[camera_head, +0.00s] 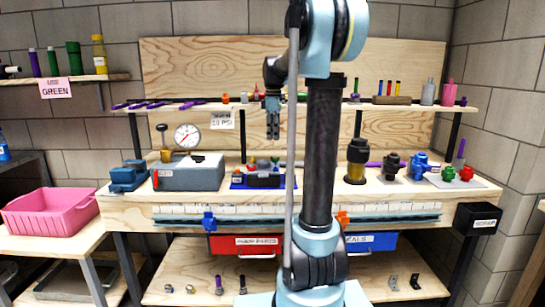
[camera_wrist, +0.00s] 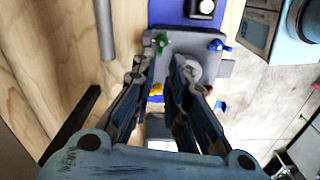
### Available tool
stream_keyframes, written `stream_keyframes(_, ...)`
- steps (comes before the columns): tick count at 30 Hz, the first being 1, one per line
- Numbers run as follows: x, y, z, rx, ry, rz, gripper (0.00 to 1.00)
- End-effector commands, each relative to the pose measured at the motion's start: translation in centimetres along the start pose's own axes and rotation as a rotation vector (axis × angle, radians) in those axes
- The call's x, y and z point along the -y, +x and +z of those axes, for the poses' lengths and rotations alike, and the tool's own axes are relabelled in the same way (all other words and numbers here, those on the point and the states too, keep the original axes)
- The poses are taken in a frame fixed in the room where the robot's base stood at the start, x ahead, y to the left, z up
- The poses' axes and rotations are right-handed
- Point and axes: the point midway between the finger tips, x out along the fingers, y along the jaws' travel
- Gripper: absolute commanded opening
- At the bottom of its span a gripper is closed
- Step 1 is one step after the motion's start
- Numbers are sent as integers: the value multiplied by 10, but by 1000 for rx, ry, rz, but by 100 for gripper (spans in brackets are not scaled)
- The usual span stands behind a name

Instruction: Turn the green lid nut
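The green lid nut (camera_wrist: 162,43) shows in the wrist view on a grey lid (camera_wrist: 210,45), near its upper left corner. Blue, yellow and red nuts also show around this lid. In the head view the filter unit (camera_head: 263,180) stands on a blue base at the middle of the bench, with its nuts too small to tell clearly. My gripper (camera_head: 273,136) hangs above the unit, fingers downward. In the wrist view my gripper (camera_wrist: 160,68) has its fingers apart, with nothing held between them. The green nut lies just beyond the fingertips, apart from them.
A shelf (camera_head: 215,107) runs behind my gripper. A grey box (camera_head: 190,174) with a pressure gauge (camera_head: 187,136) is to the left of the unit. A dark filter (camera_head: 357,160) and several valves (camera_head: 420,163) stand at right. A pink bin (camera_head: 58,212) is far left.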

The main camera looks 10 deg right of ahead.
Motion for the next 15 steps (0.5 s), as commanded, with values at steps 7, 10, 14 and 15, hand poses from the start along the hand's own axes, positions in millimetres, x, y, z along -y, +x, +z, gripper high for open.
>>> stream_keyframes(7, 0, 43, 0, 0, 1, 0, 14)
stream_keyframes(10, 0, 58, 0, 0, 1, 0, 14)
stream_keyframes(14, 0, 75, 0, 0, 1, 0, 14)
stream_keyframes(15, 0, 79, 0, 0, 1, 0, 14)
